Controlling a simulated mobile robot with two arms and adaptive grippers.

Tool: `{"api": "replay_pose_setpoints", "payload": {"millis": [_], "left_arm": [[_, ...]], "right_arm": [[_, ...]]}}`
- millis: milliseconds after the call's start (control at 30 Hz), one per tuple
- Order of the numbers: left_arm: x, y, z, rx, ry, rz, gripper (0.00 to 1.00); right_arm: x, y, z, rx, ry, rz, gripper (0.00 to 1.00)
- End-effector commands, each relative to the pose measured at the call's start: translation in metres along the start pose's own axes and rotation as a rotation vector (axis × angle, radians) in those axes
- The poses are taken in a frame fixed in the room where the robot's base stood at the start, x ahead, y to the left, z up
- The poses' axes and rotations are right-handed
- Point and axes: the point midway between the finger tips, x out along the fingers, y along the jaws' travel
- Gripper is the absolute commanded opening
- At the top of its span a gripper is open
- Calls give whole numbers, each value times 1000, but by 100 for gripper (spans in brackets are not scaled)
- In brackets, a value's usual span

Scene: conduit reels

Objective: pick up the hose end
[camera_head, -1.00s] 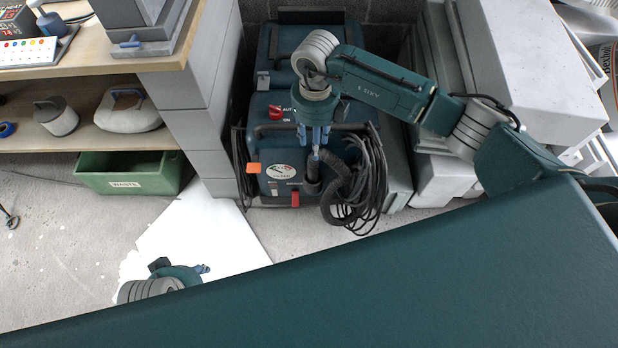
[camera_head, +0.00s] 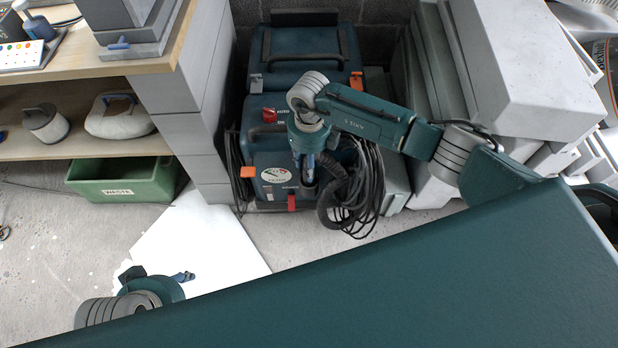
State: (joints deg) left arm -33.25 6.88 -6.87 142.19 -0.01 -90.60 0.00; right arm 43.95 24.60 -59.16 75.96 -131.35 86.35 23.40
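A black ribbed hose (camera_head: 331,196) curves at the front of a dark teal machine (camera_head: 270,160). Its end, a dark cuff (camera_head: 307,190), stands at the machine's front. My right gripper (camera_head: 304,174), on the arm from the right, points down with its blue fingers right at this end. The fingers overlap it in the view, so I cannot tell whether they grip it. My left gripper (camera_head: 184,277) is at the lower left over a white floor patch, away from the hose; its finger opening is unclear.
Coiled black cable (camera_head: 365,190) hangs right of the hose. A grey block wall (camera_head: 205,120) and shelf (camera_head: 80,145) stand left, with a green waste bin (camera_head: 120,181) below. Pale grey blocks (camera_head: 520,70) crowd the right. My own teal body covers the lower right.

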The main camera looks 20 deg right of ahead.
Motion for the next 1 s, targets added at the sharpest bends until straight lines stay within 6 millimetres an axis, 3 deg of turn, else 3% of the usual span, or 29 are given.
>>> {"api": "replay_pose_setpoints", "payload": {"millis": [33,167,200,467,667,867,1000], "left_arm": [[0,0,0,0,0,0,40],[0,0,0,0,0,0,40],[0,0,0,0,0,0,40],[0,0,0,0,0,0,40],[0,0,-2,0,3,0,40],[28,1,0,1,-16,3,40],[49,2,3,3,-28,5,40]], "right_arm": [[0,0,0,0,0,0,34],[0,0,0,0,0,0,8],[0,0,0,0,0,0,5],[-1,0,0,0,0,0,5],[-13,0,1,0,-1,0,5],[-44,0,2,-1,-4,0,5],[-74,-1,1,-1,-4,-1,5]]}}
